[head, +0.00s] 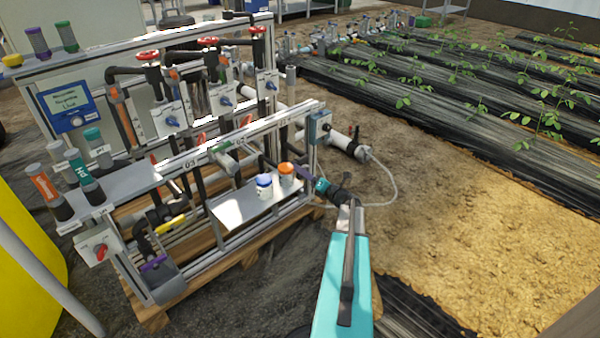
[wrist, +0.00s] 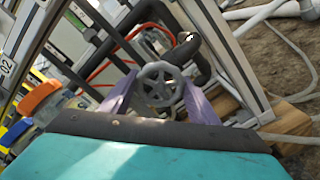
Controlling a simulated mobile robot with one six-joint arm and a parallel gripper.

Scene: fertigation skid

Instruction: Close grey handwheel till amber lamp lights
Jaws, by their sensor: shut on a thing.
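The grey handwheel (wrist: 158,84) shows in the wrist view, a round spoked wheel facing me. My gripper (wrist: 160,98) has its two purple fingers on either side of the wheel's rim, shut on it. In the head view my gripper (head: 306,174) reaches in at the right end of the skid frame, and I cannot make out the grey wheel there. I cannot pick out an amber lamp, lit or unlit, in either view.
A jar with an orange lid (head: 286,170) and a blue-and-white jar (head: 264,184) stand on a white shelf (head: 236,209) left of my gripper. Metal frame posts and dark pipes surround the wheel. A blue-grey box (head: 319,126) sits above. Bare soil lies to the right.

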